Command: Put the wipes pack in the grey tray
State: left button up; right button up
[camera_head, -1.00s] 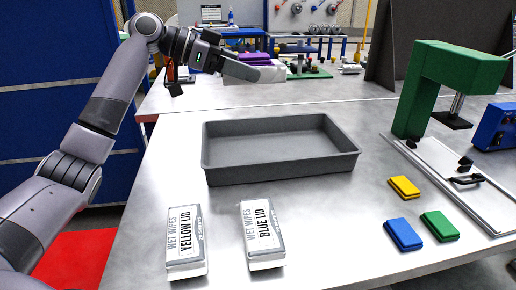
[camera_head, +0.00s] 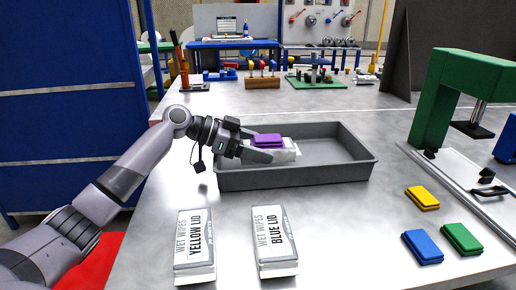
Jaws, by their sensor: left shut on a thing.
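The grey tray (camera_head: 300,176) stands on the metal table in the middle of the view. My left gripper (camera_head: 265,150) reaches over the tray's left wall and is shut on a white wipes pack with a purple lid (camera_head: 267,140). The pack's white body (camera_head: 289,152) shows past the fingers, within the tray's outline. I cannot tell whether its underside touches the tray floor. The far finger is mostly hidden. My right gripper is not in view.
Two wipes packs lie in front of the tray, labelled yellow lid (camera_head: 194,240) and blue lid (camera_head: 273,235). Yellow (camera_head: 423,197), blue (camera_head: 422,246) and green (camera_head: 461,238) lids lie at right. A green press-like frame (camera_head: 465,80) stands behind them. The tray's right part is empty.

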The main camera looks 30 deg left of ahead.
pick_arm(q)
jog(key=shift+f+b, duration=0.45)
jog(key=shift+f, duration=0.2)
jog(key=o, duration=1.1)
jog(key=shift+c, duration=0.2)
jog(key=shift+r, duration=0.2)
jog(key=shift+a+r+p, duration=0.1)
jog(key=shift+r+p, duration=0.55)
jog(key=shift+r, duration=0.05)
jog(key=b+v, duration=0.1)
jog(key=v, duration=1)
jog(key=shift+s+a, duration=0.25)
